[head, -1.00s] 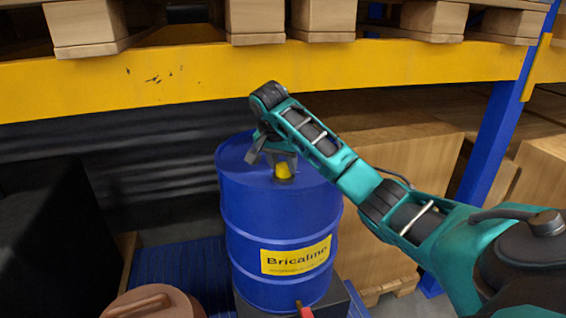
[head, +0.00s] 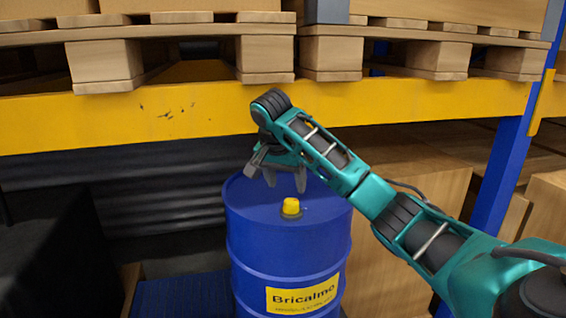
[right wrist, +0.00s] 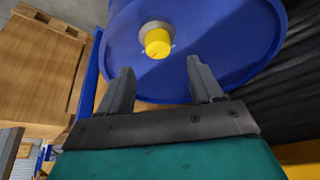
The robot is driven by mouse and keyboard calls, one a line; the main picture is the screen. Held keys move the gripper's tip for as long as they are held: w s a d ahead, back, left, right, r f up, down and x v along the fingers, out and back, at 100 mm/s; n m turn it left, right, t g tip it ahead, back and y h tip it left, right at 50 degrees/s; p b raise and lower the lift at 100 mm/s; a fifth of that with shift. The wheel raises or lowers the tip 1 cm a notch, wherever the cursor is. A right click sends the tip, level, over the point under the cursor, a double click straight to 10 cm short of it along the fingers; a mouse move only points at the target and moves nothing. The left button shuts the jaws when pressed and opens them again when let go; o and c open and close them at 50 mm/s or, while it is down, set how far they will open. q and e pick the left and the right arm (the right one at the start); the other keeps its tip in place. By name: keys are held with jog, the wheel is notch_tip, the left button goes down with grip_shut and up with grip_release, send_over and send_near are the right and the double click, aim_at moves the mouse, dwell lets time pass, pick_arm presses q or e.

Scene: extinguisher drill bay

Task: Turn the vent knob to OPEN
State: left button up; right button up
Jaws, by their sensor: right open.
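The yellow vent knob (head: 291,206) stands on top of a blue drum (head: 285,245) with a yellow Bricalmo label. In the right wrist view the knob (right wrist: 158,43) sits in a pale collar near the rim of the drum lid (right wrist: 205,40). My right gripper (head: 285,185) is open and empty, above the drum top and apart from the knob. In the right wrist view its two fingers (right wrist: 160,85) are spread, with the knob beyond the gap between their tips. No OPEN marking can be read. My left gripper is not in view.
A yellow rack beam (head: 180,115) and wooden pallets (head: 265,60) are above and behind the drum. A blue upright (head: 497,175) and cardboard boxes (head: 425,165) stand to the right. A dark block (head: 55,250) is at the left.

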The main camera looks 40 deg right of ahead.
jog(key=v, duration=0.6)
jog(key=shift+s+a, duration=0.1)
dwell(0.6)
jog(key=w+a+f+n+t+y, duration=0.2)
jog(key=a+f+n, duration=0.2)
jog(key=a+f, duration=0.45)
jog(key=w+a+f+n+t+y, duration=0.1)
jog(key=a+f+n, duration=0.3)
jog(key=f, duration=0.7)
jog(key=s+a+f+n+t+y, duration=0.2)
jog(key=s+a+f+n+y, duration=0.3)
jog(key=a+f, duration=0.55)
jog(key=s+f+n+t+h, duration=0.1)
jog(key=s+f+t, duration=0.1)
jog(key=s, duration=0.7)
jog(key=s+f+n+t+h, duration=0.1)
jog(key=s+f, duration=0.4)
jog(key=s, duration=0.4)
jog(key=shift+s+t, duration=0.3)
jog(key=shift+t, duration=0.1)
jog(key=shift+f, duration=0.1)
jog(key=shift+c, duration=0.2)
